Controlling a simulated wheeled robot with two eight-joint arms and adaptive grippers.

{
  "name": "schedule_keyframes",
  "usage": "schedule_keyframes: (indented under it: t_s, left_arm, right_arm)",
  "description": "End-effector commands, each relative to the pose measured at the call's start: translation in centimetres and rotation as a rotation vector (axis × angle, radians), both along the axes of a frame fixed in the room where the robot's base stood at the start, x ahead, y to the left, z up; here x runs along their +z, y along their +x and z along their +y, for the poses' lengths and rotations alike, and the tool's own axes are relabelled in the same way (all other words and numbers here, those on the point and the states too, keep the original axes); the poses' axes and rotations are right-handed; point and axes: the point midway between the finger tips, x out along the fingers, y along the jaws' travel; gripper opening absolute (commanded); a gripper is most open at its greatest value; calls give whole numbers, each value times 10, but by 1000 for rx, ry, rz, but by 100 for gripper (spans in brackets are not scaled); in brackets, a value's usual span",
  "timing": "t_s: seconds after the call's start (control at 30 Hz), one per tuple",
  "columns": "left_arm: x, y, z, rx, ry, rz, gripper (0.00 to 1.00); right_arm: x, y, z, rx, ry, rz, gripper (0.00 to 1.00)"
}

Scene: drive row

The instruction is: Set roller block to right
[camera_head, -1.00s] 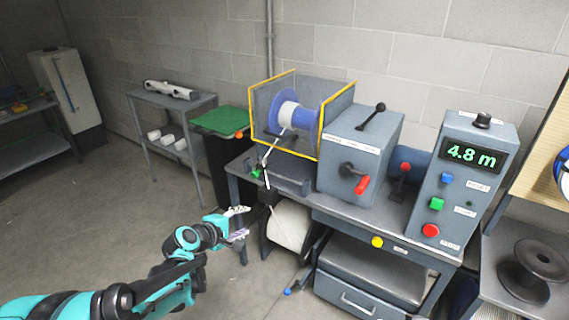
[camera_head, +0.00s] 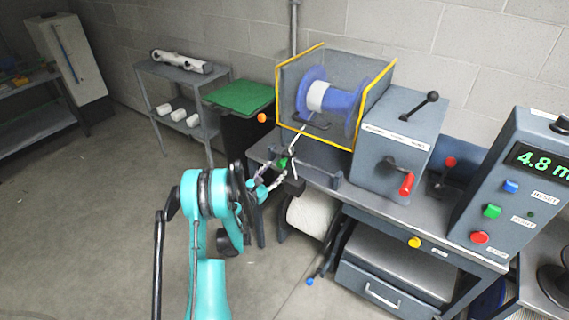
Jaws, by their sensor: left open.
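The roller block (camera_head: 294,184) looks like a small dark piece with an upright post. It stands toward the left part of the low grey rail (camera_head: 325,178) at the front edge of the bench, below the spool. A green knob (camera_head: 283,162) shows at its left side. My left gripper (camera_head: 270,182) is open, with its fingertips close to the left of the block and the knob. I cannot tell whether they touch. My left wrist hides part of the gripper. My right gripper is not in view.
A blue and white spool (camera_head: 318,96) sits in a yellow-edged guard (camera_head: 277,88) behind the rail. A grey box with a red-handled crank (camera_head: 407,184) stands to the right. The left floor is clear.

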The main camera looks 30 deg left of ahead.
Motion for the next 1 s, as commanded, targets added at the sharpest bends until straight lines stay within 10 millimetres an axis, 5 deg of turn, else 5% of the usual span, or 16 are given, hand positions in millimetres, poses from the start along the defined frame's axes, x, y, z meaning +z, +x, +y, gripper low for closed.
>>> schedule_keyframes:
  t_s: [0.3,0.63,0.83,1.0]
  left_arm:
    - [-1,44,-2,-1,3,1,51]
    - [0,49,-2,-1,3,1,51]
    - [0,49,-2,0,3,1,0]
    - [0,50,-2,0,3,1,0]
  right_arm:
    - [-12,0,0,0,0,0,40]
    - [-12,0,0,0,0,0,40]
    - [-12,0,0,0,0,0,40]
    - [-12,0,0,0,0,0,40]
